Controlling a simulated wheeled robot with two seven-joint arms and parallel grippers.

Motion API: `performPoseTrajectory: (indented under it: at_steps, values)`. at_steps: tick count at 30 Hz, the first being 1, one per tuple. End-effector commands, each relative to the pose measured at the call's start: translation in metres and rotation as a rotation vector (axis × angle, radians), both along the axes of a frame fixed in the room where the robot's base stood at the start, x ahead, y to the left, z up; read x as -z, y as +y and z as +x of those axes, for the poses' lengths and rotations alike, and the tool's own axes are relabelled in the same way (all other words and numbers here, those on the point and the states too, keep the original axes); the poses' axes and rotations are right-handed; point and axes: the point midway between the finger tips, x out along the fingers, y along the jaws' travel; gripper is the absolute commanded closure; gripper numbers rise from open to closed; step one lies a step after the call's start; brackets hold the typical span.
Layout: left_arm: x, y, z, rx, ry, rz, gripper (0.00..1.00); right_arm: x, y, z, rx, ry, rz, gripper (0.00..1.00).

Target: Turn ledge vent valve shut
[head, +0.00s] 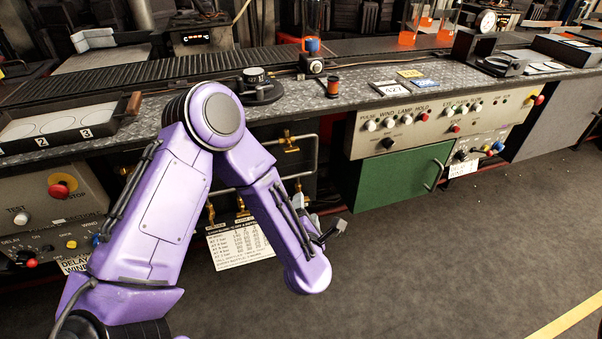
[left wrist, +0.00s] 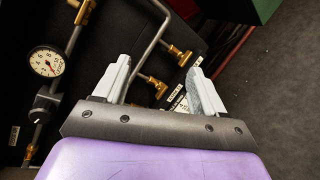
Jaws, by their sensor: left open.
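Several brass valves sit on pipes under the bench ledge. In the head view one is high (head: 290,146), and another brass fitting (head: 298,188) shows lower, beside my arm. I cannot tell which is the ledge vent valve, as no label is readable. My left gripper (left wrist: 158,72) is open and empty, its two pale fingers wide apart. In the left wrist view, a brass valve (left wrist: 180,53) appears between and beyond the fingertips, and a lower brass fitting (left wrist: 153,84) shows between the fingers. I see no contact. In the head view the gripper is partly hidden by my purple forearm.
A round pressure gauge (left wrist: 46,62) stands on the pipework left of the gripper. A bent metal pipe (left wrist: 152,38) runs close above the fingers. A printed card (head: 240,245) hangs below the valves. A green cabinet (head: 402,178) is to the right. The floor in front is clear.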

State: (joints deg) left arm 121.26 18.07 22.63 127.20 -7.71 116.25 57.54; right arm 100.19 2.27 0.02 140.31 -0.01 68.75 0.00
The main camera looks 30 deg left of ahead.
Motion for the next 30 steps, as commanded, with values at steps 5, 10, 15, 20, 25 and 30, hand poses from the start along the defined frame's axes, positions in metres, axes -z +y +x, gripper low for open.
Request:
performPoseTrajectory:
  at_steps: [5,10,15,20,25,30]
  values:
    - [-0.072,0.019,0.032,-0.342,-0.704,-0.564,0.30,0.051,0.000,0.000,0.000,0.000,0.000,0.57]
    - [-0.094,0.035,0.040,-0.406,-0.851,-0.683,0.30,0.048,0.000,0.000,0.000,0.000,0.000,0.57]
    - [-0.094,0.064,0.064,-0.406,-0.845,-0.678,0.30,0.045,0.000,0.000,0.001,0.000,0.000,0.57]
    - [-0.093,0.089,0.086,-0.403,-0.843,-0.676,0.30,0.043,0.000,0.000,0.001,0.000,0.000,0.57]
    - [-0.092,0.102,0.098,-0.398,-0.839,-0.675,0.30,0.043,0.000,0.000,0.000,0.000,0.000,0.57]
    - [-0.092,0.104,0.100,-0.398,-0.838,-0.674,0.30,0.043,0.000,0.000,0.000,0.000,0.000,0.57]
